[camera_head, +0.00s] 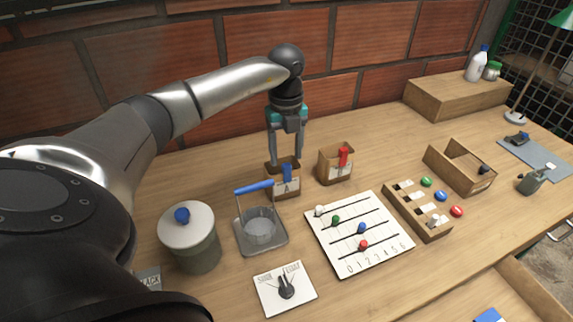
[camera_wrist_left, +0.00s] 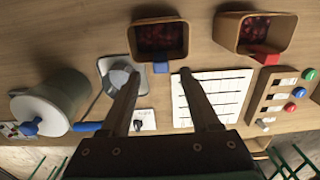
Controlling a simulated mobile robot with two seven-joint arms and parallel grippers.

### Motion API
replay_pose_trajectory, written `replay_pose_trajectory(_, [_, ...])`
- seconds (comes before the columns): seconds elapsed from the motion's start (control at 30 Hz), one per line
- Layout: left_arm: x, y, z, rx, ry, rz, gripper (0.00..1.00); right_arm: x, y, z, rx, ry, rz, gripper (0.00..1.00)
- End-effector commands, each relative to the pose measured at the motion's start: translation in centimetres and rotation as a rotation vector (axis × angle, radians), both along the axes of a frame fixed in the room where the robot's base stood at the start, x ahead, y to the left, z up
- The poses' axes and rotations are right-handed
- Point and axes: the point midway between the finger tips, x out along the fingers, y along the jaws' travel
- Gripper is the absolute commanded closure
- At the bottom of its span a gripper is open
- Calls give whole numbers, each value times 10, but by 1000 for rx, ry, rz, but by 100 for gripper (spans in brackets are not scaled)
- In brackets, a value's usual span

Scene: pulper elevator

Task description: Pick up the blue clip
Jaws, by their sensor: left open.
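The blue clip (camera_head: 287,173) is upright on the front wall of a small wooden box marked A (camera_head: 283,187). In the left wrist view the blue clip (camera_wrist_left: 160,68) shows at the rim of that box, which holds dark red contents. My left gripper (camera_head: 286,158) points down above box A, open and empty. In the left wrist view its fingertips (camera_wrist_left: 160,76) lie on either side of the clip in the picture. I cannot tell whether they are level with it. My right gripper is not in view.
A second box with a red clip (camera_head: 343,156) stands to the right. A blue-handled press (camera_head: 260,232) and a lidded pot (camera_head: 190,238) stand to the front left. A white slider board (camera_head: 345,255) and a button panel (camera_head: 417,211) lie to the front right. A brick wall is behind.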

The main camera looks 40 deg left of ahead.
Motion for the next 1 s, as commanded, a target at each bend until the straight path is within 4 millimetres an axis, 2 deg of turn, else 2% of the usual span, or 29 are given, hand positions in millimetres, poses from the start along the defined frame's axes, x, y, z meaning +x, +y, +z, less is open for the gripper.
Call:
replay_pose_trajectory(0.03, [1,0,-11,0,1,0,38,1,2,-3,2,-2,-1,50])
replay_pose_trajectory(0.17, [1,0,-28,0,1,-1,38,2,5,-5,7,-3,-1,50])
replay_pose_trajectory(0.4, [2,1,-30,0,-1,-1,38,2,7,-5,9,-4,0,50])
replay_pose_trajectory(0.9, [2,1,-30,0,-1,0,93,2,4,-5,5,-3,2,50])
replay_pose_trajectory(1.0, [2,1,-30,0,-1,0,100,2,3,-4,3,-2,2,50])
